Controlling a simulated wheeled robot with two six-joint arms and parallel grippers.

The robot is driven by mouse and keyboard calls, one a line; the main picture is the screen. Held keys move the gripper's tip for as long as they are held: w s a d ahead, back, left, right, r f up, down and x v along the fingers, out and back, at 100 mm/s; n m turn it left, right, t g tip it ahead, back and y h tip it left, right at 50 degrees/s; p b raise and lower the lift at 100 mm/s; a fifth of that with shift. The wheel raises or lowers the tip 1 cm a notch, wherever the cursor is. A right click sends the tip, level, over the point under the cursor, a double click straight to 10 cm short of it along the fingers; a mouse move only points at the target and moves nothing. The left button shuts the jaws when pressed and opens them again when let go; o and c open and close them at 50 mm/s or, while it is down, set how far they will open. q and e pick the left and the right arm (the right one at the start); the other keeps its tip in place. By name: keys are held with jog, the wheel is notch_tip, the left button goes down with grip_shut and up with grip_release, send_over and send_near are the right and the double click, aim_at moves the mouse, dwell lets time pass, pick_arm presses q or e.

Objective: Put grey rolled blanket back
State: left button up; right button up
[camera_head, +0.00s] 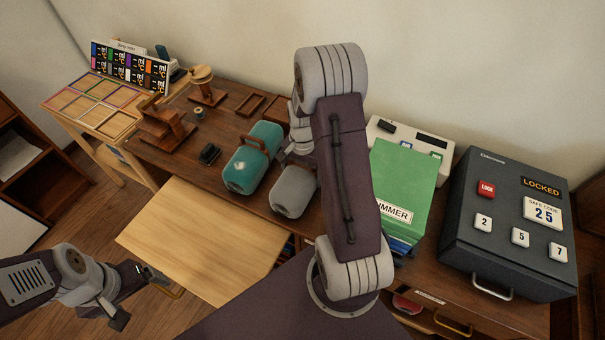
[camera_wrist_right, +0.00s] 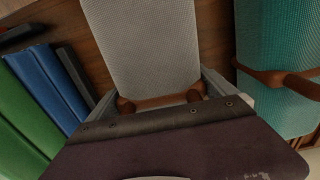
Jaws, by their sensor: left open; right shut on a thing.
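The grey rolled blanket (camera_head: 293,191) lies on the dark wooden desk, beside and to the right of the teal rolled blanket (camera_head: 252,160). In the right wrist view the grey blanket (camera_wrist_right: 150,45) fills the upper middle, with its brown strap handle between the fingers of my right gripper (camera_wrist_right: 163,103), which is shut on it. In the head view my right arm hides part of the grey blanket and most of that gripper. My left gripper (camera_head: 138,291) is open and empty at the lower left, apart from the blankets.
A dark safe-like box (camera_head: 513,220) is farther right. A wooden stand (camera_head: 165,130), a spool and small trays (camera_head: 250,104) occupy the back left. A pale wooden board (camera_head: 200,240) at the front is bare.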

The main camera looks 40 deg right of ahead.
jog(key=shift+f, duration=0.1)
jog(key=o, duration=1.7)
